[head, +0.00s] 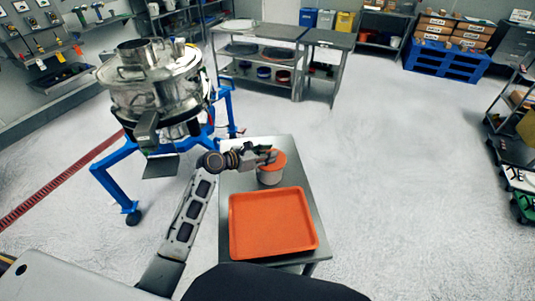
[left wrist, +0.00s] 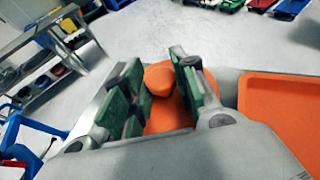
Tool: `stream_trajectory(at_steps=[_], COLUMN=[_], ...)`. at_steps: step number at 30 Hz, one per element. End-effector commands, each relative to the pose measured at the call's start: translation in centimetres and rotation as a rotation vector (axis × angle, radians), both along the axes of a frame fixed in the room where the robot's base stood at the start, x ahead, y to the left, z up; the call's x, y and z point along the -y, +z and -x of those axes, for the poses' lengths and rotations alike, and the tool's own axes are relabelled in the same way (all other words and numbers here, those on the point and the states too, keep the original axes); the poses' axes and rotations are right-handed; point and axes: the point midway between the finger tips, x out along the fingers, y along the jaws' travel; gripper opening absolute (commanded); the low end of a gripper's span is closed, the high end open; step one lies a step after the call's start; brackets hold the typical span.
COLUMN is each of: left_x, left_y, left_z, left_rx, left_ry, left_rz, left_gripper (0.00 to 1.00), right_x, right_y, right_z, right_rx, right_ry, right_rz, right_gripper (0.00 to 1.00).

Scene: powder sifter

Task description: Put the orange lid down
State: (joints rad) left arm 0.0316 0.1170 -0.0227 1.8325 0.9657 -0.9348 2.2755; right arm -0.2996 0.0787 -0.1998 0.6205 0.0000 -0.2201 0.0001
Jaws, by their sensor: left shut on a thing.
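The orange lid (head: 279,162) is at the top of a grey container (head: 270,179) on the small metal table. My left gripper (head: 268,156) comes in from the left and is shut on the lid. In the left wrist view, the green-padded fingers of my left gripper (left wrist: 154,70) stand on both sides of the lid's round knob (left wrist: 159,80). The lid's disc (left wrist: 168,115) shows below the knob. I cannot tell whether the lid touches the container's rim. My right gripper is not in view.
An empty orange tray (head: 270,222) lies on the metal table (head: 228,181), in front of the container. A steel sifter (head: 160,92) on a blue frame stands to the left. Shelves and a blue pallet (head: 445,62) are farther back. The floor right of the table is clear.

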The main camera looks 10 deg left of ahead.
Motion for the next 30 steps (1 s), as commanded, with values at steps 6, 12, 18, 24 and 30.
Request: stream_trajectory(at_steps=[6,12,18,24,30], left_x=[0.0,0.0,0.0,-0.1,-1.3], left_y=[-0.2,-0.2,-0.2,0.2,0.7], left_z=[0.0,0.0,0.0,0.2,1.3], left_rx=[0.000,0.000,0.000,-0.001,0.001], left_ry=[0.000,0.000,0.000,0.000,0.002], left_rz=[0.000,0.000,0.000,-0.001,-0.001], left_gripper=[0.40,0.50,0.50,0.50,0.50], right_x=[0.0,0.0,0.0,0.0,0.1], right_y=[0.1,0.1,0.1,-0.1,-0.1], right_z=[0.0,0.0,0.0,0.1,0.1], right_rx=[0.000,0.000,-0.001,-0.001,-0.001], right_ry=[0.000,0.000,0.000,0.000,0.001], right_rz=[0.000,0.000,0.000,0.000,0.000], right_gripper=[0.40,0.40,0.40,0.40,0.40])
